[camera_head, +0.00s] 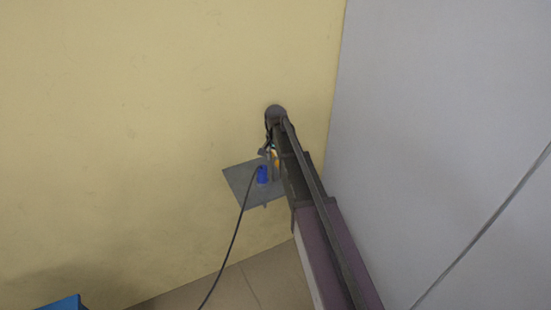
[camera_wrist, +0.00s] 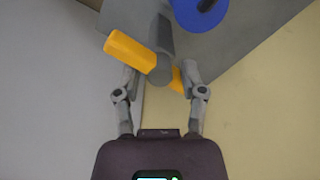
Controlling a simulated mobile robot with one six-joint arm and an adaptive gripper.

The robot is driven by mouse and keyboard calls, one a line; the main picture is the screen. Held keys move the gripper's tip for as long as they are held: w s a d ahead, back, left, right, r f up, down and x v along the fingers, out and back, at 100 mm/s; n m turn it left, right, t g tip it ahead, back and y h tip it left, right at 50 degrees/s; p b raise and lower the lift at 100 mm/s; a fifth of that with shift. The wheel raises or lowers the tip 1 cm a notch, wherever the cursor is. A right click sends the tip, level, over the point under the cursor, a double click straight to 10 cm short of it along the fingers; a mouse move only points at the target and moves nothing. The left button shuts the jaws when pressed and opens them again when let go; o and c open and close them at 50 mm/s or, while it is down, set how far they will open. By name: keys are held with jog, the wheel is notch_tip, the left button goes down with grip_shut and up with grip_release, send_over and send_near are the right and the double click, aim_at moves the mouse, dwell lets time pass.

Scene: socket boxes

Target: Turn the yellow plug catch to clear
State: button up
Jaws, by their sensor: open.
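The yellow plug catch (camera_wrist: 130,50) is a bar crossing a grey round post (camera_wrist: 160,70) in the wrist view. It slants from upper left to lower right, and its lower end lies near the right finger. A small bit of yellow (camera_head: 276,154) shows in the head view, mostly hidden by my arm. A blue plug (camera_wrist: 200,12) is at the top of the wrist view and also shows in the head view (camera_head: 262,175). My gripper (camera_wrist: 160,78) is open, with its fingers either side of the post and the catch's lower part. Contact is unclear.
A grey plate (camera_head: 240,180) carries the plug and stands out by the yellow wall (camera_head: 150,110). A black cable (camera_head: 235,235) hangs from the blue plug. A grey wall (camera_head: 440,130) is close on the right. A blue object (camera_head: 62,303) is at lower left.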

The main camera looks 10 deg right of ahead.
jog(key=m, duration=0.7)
notch_tip(320, 180, up, 14)
jog(key=p, duration=1.4)
jog(key=s+f+n+b, duration=0.4)
jog(key=s+n, duration=0.1)
jog(key=s, duration=0.3)
jog(key=s+f+n+b, duration=0.4)
jog(key=s, duration=0.5)
jog(key=s+f+n+b, duration=0.4)
jog(key=s+n, duration=0.1)
jog(key=s, duration=0.4)
jog(key=shift+s+a+f+n+b, duration=0.15)
jog(key=shift+f+n+b, duration=0.15)
notch_tip(320, 180, up, 12)
jog(key=r+m+p, duration=0.1)
jog(key=m+p, duration=0.5)
jog(key=p, duration=0.7)
send_over(275, 158)
jog(key=shift+s+f, duration=0.1)
jog(key=shift+f, duration=0.2)
jog(key=shift+f+b, duration=0.15)
jog(key=shift+b, duration=0.3)
